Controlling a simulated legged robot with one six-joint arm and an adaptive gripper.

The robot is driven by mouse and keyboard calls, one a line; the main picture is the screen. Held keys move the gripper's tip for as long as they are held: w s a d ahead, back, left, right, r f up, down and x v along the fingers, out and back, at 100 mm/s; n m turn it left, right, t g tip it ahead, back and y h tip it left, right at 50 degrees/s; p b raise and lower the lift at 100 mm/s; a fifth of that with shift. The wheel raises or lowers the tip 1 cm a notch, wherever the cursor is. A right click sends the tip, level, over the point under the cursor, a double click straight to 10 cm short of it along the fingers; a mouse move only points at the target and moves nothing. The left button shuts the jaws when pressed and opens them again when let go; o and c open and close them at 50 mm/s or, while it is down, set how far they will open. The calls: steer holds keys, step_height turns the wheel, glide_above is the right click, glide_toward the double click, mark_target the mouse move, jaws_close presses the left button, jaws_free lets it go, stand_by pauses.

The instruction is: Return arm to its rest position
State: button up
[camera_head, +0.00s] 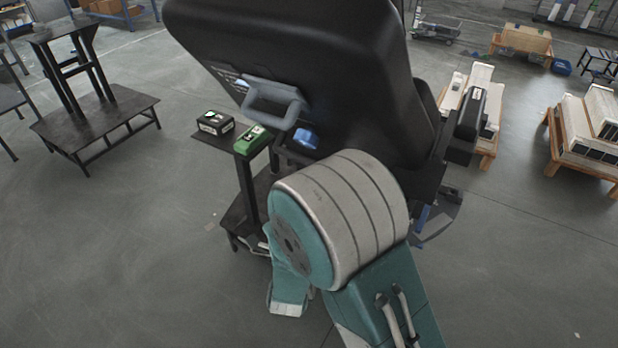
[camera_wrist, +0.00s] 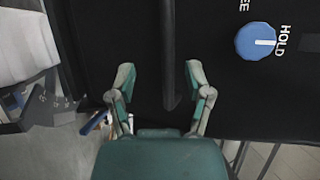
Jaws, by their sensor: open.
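My gripper (camera_wrist: 158,75) shows in the wrist view with its two teal and grey fingers spread apart and nothing held. A dark vertical bar (camera_wrist: 170,50) on a black panel (camera_wrist: 215,100) lies between the fingertips in the picture; contact cannot be told. A blue knob (camera_wrist: 255,41) marked HOLD sits on the panel to the right. In the head view, my teal and white arm is bent in front of a large black casing (camera_head: 310,50), with a grey handle (camera_head: 270,105) and a blue knob (camera_head: 306,138). My gripper is not discernible there.
A small dark table (camera_head: 240,150) beside the casing bears a black box (camera_head: 215,122) and a green item (camera_head: 252,138). A dark stand (camera_head: 95,115) is at left. Loaded wooden pallets (camera_head: 585,130) stand at right. Open grey floor (camera_head: 120,240) lies at lower left.

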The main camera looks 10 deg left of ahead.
steer(key=shift+w+r, duration=0.1)
steer(key=d+r+n+g+y, duration=0.2)
steer(key=d+r+n+g, duration=0.55)
steer(key=d+r, duration=0.25)
steer(key=s+d+r+n+g+h, duration=0.1)
steer(key=s+d+n+g, duration=0.2)
steer(key=s+d, duration=0.5)
steer(key=s+d+r+n+g+h, duration=0.2)
steer(key=s+d+n+g, duration=0.2)
steer(key=s, duration=0.8)
steer(key=d+n, duration=0.2)
steer(key=d, duration=0.2)
steer(key=shift+s+d+r, duration=0.2)
steer(key=shift+s+r, duration=0.05)
